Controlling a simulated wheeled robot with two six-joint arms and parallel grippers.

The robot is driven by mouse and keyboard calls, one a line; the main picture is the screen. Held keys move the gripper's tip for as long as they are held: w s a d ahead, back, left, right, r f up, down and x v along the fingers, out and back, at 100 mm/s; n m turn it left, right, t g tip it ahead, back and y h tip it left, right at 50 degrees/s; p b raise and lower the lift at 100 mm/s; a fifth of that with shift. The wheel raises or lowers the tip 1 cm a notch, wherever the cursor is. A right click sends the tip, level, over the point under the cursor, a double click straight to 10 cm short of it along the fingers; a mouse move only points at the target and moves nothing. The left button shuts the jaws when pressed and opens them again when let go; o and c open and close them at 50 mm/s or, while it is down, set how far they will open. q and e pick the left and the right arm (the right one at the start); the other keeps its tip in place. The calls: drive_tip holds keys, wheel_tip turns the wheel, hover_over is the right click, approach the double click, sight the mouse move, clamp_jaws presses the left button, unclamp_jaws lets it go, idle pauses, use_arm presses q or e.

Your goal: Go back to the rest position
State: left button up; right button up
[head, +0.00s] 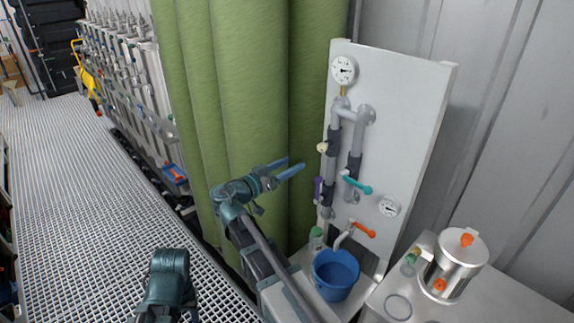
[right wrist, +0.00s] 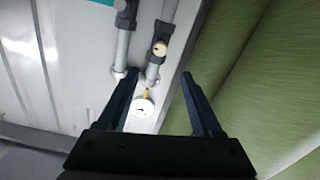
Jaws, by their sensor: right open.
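My right gripper (head: 294,166) is raised in front of the green curtain, left of the white pipe panel (head: 404,120). Its two blue fingers point right toward the panel's pipes, are spread apart and hold nothing. In the right wrist view the gripper (right wrist: 159,78) is open, with the upper gauge (right wrist: 144,107) and grey pipes showing beyond and between the fingers. A dark teal part of my left arm (head: 168,277) shows at the bottom left of the head view. My left gripper is not in view.
A blue bucket (head: 335,274) stands below. A metal pot (head: 455,264) stands on the right counter. The green curtain (head: 245,80) hangs close behind my right arm. The grating walkway (head: 60,190) at left is clear.

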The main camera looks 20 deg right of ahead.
drive_tip(key=shift+d, duration=0.1)
idle(0.3)
drive_tip(key=s+a+f+n+g+y, duration=0.1)
drive_tip(key=s+a+f+n+y, duration=0.35)
drive_tip(key=f, duration=0.25)
drive_tip(key=s+a+f+n+g+y, duration=0.2)
drive_tip(key=s+a+f+n+y, duration=0.1)
drive_tip(key=s+a+f, duration=0.3)
drive_tip(key=s+a+f+n+g+y, duration=0.1)
drive_tip(key=s+a+f+n+y, duration=0.3)
drive_tip(key=a, duration=0.3)
drive_tip(key=s+a+f+n+g+y, duration=0.2)
drive_tip(key=s+a+f+n+y, duration=0.2)
drive_tip(key=s+a, duration=0.3)
drive_tip(key=shift+a+f, duration=0.4)
drive_tip(key=shift+a, duration=0.3)
